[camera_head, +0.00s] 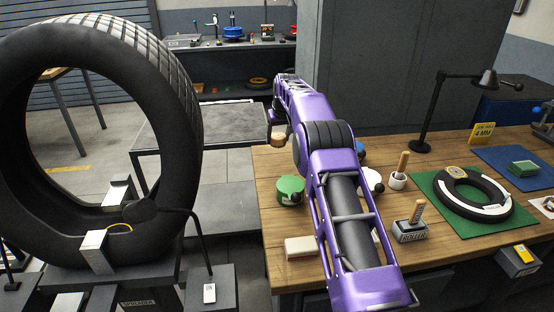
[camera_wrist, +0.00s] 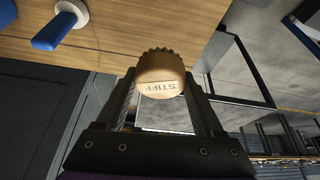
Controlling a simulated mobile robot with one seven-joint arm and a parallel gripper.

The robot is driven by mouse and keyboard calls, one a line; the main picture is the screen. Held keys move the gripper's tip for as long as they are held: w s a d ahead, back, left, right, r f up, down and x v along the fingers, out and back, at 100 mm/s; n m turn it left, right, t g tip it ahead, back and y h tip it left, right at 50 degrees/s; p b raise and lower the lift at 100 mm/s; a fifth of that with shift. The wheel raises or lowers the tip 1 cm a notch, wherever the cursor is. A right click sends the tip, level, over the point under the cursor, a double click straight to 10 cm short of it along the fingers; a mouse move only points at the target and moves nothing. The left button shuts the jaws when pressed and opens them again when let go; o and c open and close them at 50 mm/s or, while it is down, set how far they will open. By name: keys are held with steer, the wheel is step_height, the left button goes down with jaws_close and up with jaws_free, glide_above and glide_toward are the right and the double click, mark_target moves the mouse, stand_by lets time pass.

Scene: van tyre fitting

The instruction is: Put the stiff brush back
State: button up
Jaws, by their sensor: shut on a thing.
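The stiff brush (camera_wrist: 160,82) has a round wooden end marked STIFF in the wrist view. My gripper (camera_wrist: 168,100) is shut on it, one finger on each side. In the head view the brush (camera_head: 278,139) hangs from my gripper (camera_head: 276,128), above the left far edge of the wooden bench (camera_head: 440,262). Its lower end and bristles are hard to make out. A grey holder (camera_head: 410,232) with a lettered front stands on the bench with a wooden handle upright in it. A white cup (camera_head: 397,181) behind it also holds a wooden handle.
A green pot (camera_head: 290,187) and a pale block (camera_head: 301,247) stand on the bench left of my arm. A small tyre (camera_head: 474,192) lies on a green mat (camera_head: 443,215), near a black lamp (camera_head: 422,125). A big tyre (camera_head: 178,110) stands at the left.

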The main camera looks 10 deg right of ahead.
mark_target(277, 163)
step_height(277, 163, down, 8)
steer(key=shift+f, duration=0.2)
steer(key=shift+f, duration=0.1)
steer(key=shift+f, duration=0.15)
steer(key=o, duration=1.3)
steer(key=shift+r, duration=0.2)
steer(key=shift+s+r, duration=0.2)
steer(key=shift+r, duration=0.35)
steer(key=v, duration=1.1)
